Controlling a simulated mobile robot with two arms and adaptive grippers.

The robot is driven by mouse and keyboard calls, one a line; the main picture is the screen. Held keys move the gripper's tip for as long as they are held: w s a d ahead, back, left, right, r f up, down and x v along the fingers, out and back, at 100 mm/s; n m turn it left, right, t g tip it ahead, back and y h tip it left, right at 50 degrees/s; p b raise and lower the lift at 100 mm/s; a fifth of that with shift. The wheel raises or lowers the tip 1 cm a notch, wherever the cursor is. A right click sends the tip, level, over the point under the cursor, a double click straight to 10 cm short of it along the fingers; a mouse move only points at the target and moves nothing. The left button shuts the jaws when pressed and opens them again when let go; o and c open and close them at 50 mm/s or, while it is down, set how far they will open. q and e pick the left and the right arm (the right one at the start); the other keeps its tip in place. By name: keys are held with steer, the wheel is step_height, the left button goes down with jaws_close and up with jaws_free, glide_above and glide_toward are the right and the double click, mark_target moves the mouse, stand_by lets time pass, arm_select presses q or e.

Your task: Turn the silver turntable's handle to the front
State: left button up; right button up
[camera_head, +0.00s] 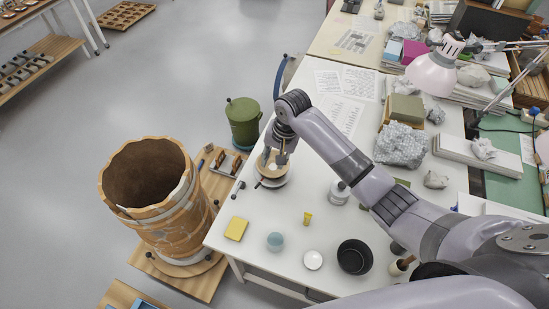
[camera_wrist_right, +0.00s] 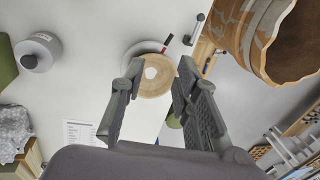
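The silver turntable (camera_head: 274,184) stands on the white table near its left edge. A tan, ring-like pottery piece (camera_head: 267,167) sits on it. The turntable's handle (camera_head: 258,185) shows as a short dark bar at the disc's left side; in the right wrist view the handle (camera_wrist_right: 167,42) is red and black. My right gripper (camera_head: 276,156) is over the turntable. In the right wrist view its fingers (camera_wrist_right: 158,70) are spread, with the pottery piece (camera_wrist_right: 152,82) between or just beyond the tips; contact is unclear. The pottery partly hides the turntable. My left gripper is not in view.
A large cracked vessel (camera_head: 160,215) stands left of the table. A green bin (camera_head: 243,122) stands behind it. A yellow block (camera_head: 236,229), blue cup (camera_head: 275,241), white dish (camera_head: 313,260) and black bowl (camera_head: 354,257) lie nearer. A grey-white jar (camera_head: 339,192) stands right of the turntable.

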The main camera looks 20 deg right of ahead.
step_height(320, 180, up, 12)
steer(key=s+d, duration=0.1)
steer(key=d, duration=0.1)
steer(key=shift+s, duration=0.2)
steer(key=shift+a+f, duration=0.1)
steer(key=shift+f, duration=0.1)
steer(key=shift+c, duration=0.5)
